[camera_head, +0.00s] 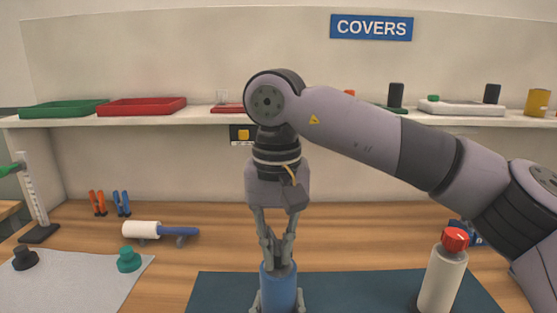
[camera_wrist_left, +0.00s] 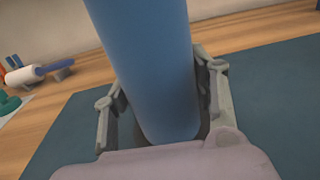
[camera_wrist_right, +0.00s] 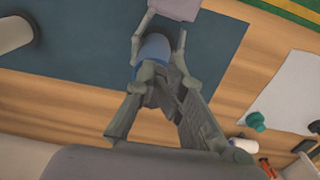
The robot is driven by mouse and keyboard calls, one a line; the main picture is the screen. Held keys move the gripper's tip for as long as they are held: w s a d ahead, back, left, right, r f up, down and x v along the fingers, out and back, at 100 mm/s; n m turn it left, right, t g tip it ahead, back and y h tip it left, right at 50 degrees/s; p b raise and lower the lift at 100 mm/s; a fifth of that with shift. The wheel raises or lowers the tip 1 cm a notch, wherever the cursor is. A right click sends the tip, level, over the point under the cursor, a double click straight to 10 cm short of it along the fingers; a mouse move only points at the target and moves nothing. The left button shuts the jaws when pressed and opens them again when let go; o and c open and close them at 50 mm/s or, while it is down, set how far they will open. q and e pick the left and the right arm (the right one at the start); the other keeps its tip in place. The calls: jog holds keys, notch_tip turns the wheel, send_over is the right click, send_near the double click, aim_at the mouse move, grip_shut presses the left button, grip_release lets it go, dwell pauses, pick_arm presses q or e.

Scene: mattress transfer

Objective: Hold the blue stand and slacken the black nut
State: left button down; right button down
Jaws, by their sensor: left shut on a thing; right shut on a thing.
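The blue stand (camera_head: 279,285) rises upright at the bottom middle of the head view. My left gripper (camera_head: 279,303) is shut around its lower part, with one finger on each side; the left wrist view shows the blue column (camera_wrist_left: 150,60) between the fingers. My right gripper (camera_head: 279,257) points down from above and is shut at the top of the stand. The right wrist view shows its fingertips (camera_wrist_right: 158,84) close together over the blue stand (camera_wrist_right: 153,48). The black nut is hidden between these fingers and cannot be made out clearly.
A dark teal mat (camera_head: 225,290) lies under the stand. A white bottle with a red cap (camera_head: 441,275) stands to the right. A white roller with a blue handle (camera_head: 142,229), a green knob (camera_head: 129,260) and a black knob (camera_head: 26,258) are on the left. A shelf (camera_head: 200,117) runs behind.

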jog(key=shift+r, duration=2.25)
jog(key=shift+a, duration=0.1)
notch_tip(320, 180, down, 6)
jog(key=w+a+m, duration=0.1)
jog(key=m, duration=0.5)
jog(key=shift+f, duration=0.2)
jog(key=shift+w+a+f, duration=0.1)
jog(key=shift+w+a, duration=0.2)
jog(key=shift+a, duration=0.05)
jog(key=shift+s, duration=0.15)
